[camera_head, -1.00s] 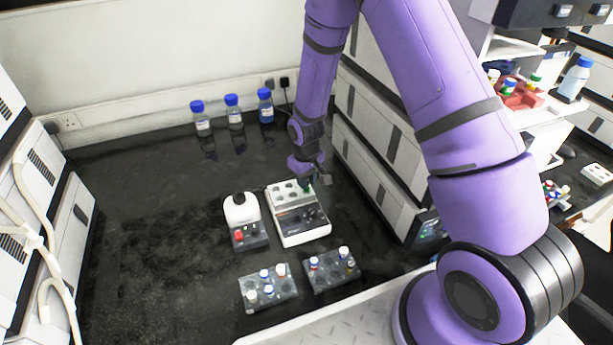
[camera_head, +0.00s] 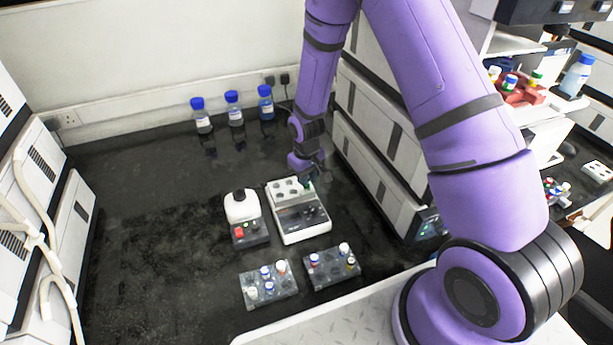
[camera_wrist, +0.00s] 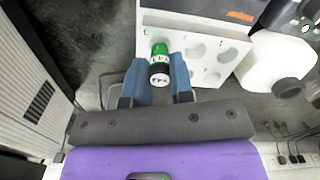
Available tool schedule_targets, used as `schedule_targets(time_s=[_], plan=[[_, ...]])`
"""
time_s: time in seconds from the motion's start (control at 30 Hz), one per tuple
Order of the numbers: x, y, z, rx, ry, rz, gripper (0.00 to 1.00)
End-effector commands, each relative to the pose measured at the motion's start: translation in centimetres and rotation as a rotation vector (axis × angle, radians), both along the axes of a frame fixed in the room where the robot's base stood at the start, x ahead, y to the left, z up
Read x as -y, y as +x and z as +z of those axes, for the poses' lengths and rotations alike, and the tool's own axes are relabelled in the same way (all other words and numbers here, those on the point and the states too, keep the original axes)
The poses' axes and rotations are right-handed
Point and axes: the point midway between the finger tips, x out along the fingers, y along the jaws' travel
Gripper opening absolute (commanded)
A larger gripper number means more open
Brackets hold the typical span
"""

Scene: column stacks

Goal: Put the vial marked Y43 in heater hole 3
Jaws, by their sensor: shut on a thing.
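The vial (camera_wrist: 160,67) has a green cap and a dark top with white marking, seen upside down, which seems to read Y43. My gripper (camera_wrist: 160,77) is shut on it, one blue finger on each side. The heater (camera_wrist: 176,22) is a white block with round holes. The vial is over the corner of the block beside a mark that looks like an upside-down 3. It covers the hole there, and I cannot tell whether its lower end is inside. In the head view, my gripper (camera_head: 307,184) is at the back right of the heater (camera_head: 304,222).
A white device with a dark cap (camera_head: 241,208) stands left of the heater. Two vial racks (camera_head: 284,290) (camera_head: 325,281) lie in front. Blue-capped bottles (camera_head: 234,116) stand at the back. White cabinets (camera_head: 370,150) are close on the right. The left bench is clear.

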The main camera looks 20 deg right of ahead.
Motion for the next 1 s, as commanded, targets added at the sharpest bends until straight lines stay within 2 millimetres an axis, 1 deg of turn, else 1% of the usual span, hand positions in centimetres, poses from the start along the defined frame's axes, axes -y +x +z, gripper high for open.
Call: schedule_targets(time_s=[0.33, 1.0], plan=[[0.00, 0.01, -0.02, 0.000, 0.000, 0.000, 0.05], [-0.01, 0.02, -0.78, 0.000, 0.000, 0.000, 0.05]])
